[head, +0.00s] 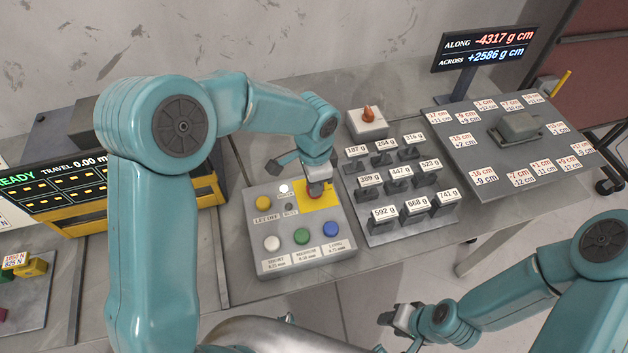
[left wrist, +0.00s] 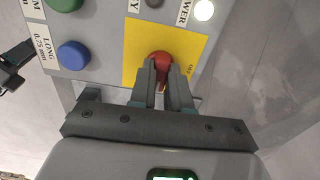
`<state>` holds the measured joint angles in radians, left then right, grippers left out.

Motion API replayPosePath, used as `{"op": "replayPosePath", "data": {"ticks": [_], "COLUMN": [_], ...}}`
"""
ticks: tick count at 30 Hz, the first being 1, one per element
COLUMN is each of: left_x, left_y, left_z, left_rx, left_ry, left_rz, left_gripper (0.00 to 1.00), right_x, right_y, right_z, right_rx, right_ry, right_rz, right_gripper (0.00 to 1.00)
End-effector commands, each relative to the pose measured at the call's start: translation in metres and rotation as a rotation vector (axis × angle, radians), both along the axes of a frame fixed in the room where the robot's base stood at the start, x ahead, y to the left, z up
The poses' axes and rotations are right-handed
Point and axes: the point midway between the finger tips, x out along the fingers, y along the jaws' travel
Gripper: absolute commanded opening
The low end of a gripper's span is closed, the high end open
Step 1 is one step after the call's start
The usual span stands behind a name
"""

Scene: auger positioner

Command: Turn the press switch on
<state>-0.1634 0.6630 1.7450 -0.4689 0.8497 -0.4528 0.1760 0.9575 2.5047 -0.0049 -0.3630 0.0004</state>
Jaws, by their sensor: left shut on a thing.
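The control box (head: 266,245) stands on the bench in the head view, with a yellow plate (head: 322,202) at its upper right corner. In the left wrist view a red rotary switch knob (left wrist: 160,60) sits on the yellow plate (left wrist: 137,45), with an "OFF" label partly visible beside it. My left gripper (left wrist: 164,76) is shut on the red knob; in the head view the gripper (head: 316,183) largely hides the knob. A white lamp (left wrist: 204,10) shows near the "POWER" label. My right gripper (head: 398,326) is low in the head view, away from the box; its jaw opening is unclear.
Yellow, white, green (head: 302,236) and blue (head: 331,229) buttons sit on the box. A rack of labelled weights (head: 410,226) and a white box with an orange-red handle (head: 368,125) stand to its right. A plate with labels (head: 480,175) lies farther right. A yellow-framed display (head: 60,190) is left.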

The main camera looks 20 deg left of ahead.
Motion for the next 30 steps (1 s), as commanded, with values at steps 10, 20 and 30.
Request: {"op": "replayPosePath", "data": {"ticks": [10, 20, 30], "left_x": [0.0006, 0.0003, 0.0001], "left_y": [-0.0022, -0.0025, -0.001], "left_z": [-0.0013, -0.0015, 0.0001], "left_rx": [-0.004, -0.005, -0.002], "left_ry": [-0.003, -0.002, -0.001], "left_rz": [-0.045, -0.046, -0.043], "left_gripper": [0.0, 0.27, 0.43], "right_x": [0.0, 0.0, 0.0], "right_y": [0.0, 0.0001, 0.0], "right_z": [0.0002, 0.0001, 0.0004], "right_rx": [0.0, 0.0, 0.0], "right_ry": [0.0, 0.0, 0.0], "right_rz": [0.0, 0.0, 0.0], "right_gripper": [0.43, 0.43, 0.43]}}
